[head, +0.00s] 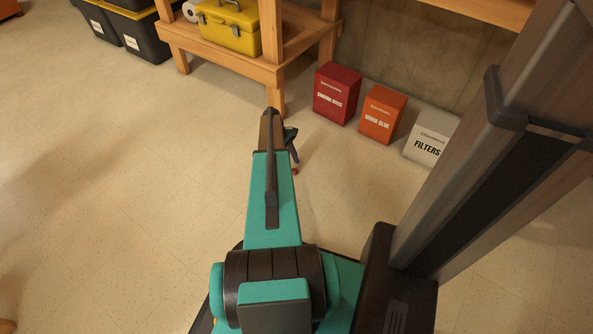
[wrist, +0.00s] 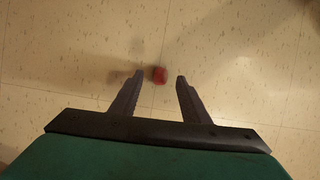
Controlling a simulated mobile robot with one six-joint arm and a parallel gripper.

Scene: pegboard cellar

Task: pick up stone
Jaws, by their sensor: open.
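A small red lump, which I take to be the stone (wrist: 160,75), lies on the pale speckled floor in the wrist view. My gripper (wrist: 159,76) is open, with one dark finger on each side of the lump in the picture. The lump shows at the fingertips, nearer the left one. I cannot tell how far above the floor the fingers are. In the head view my arm reaches away from me and hides most of the gripper. A small reddish spot (head: 295,171) shows beside the arm's end; I cannot tell whether it is the stone.
A red box (head: 337,94), an orange box (head: 381,114) and a white box (head: 431,136) stand along the wall. A wooden bench (head: 215,48) holds a yellow toolbox (head: 229,30). Dark bins (head: 140,34) stand at the back left. The floor (head: 120,190) at left is clear.

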